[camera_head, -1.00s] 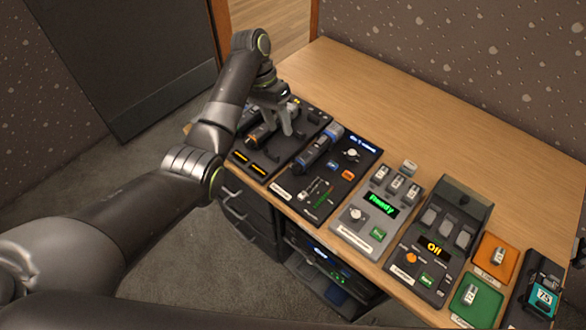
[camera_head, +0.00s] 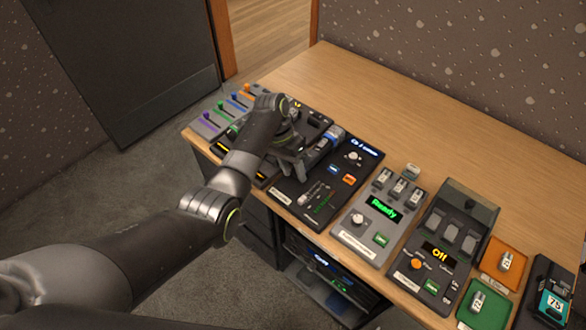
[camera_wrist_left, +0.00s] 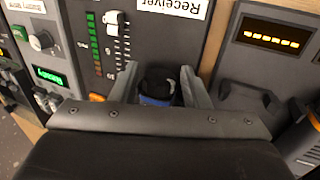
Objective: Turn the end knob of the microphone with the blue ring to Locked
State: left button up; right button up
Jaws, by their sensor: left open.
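The dark microphone with the blue ring (camera_head: 333,136) lies on the black receiver panel (camera_head: 369,160) in the head view, its near part hidden by my left gripper (camera_head: 290,163). In the left wrist view, the dark round end of the microphone (camera_wrist_left: 158,82) and a blue band (camera_wrist_left: 156,101) sit between the two fingers of my left gripper (camera_wrist_left: 160,84). The fingers stand apart on either side of it; I cannot tell whether either touches it. The knob's Locked marking is not readable. My right gripper is not in view.
A grey box reading Ready (camera_head: 383,208), a dark box reading Off (camera_head: 438,252) and orange (camera_head: 506,256) and green (camera_head: 484,304) trays stand to the right. A fader panel (camera_head: 222,117) is at the left. The table (camera_head: 420,130) behind is clear.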

pick_arm(q)
jog(key=c, duration=0.7)
jog(key=y+p, duration=0.1)
jog(key=p, duration=0.1)
jog(key=t+p, duration=0.1)
jog(key=t+y+p, duration=0.1)
jog(key=p, duration=0.1)
jog(key=shift+s+d+r+y+p, duration=0.2)
jog(key=shift+d+r+y+p, duration=0.05)
jog(key=shift+r+y+p, duration=0.1)
jog(key=shift+f+t+y+p, duration=0.1)
jog(key=shift+t+y+p, duration=0.3)
jog(key=shift+y+p, duration=0.2)
jog(key=shift+d+f+t+y+p, duration=0.1)
jog(key=shift+f+t+y+p, duration=0.05)
jog(key=shift+t+y+p, duration=0.2)
jog(key=o, duration=0.7)
